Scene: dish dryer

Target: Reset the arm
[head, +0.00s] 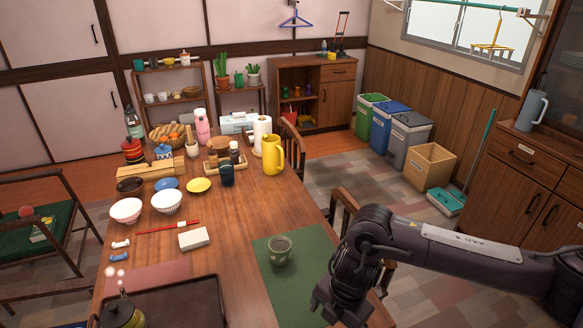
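My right arm comes in from the right edge and reaches over the near right corner of the wooden table (232,240). My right gripper (328,308) points down near the bottom of the picture, over the right edge of a green placemat (297,300). Its fingers are dark and partly cut off or hidden, so I cannot tell whether they are open or shut. A grey-green cup (280,250) stands upright on the placemat, left of the gripper and apart from it. My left gripper is not in view.
A yellow pitcher (273,157), bowls (166,202) and plates stand farther back on the table. A dark tray (165,302) lies at the near left. Chairs (345,208) stand at the table's right side. Bins (408,135) line the right wall, beyond open floor.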

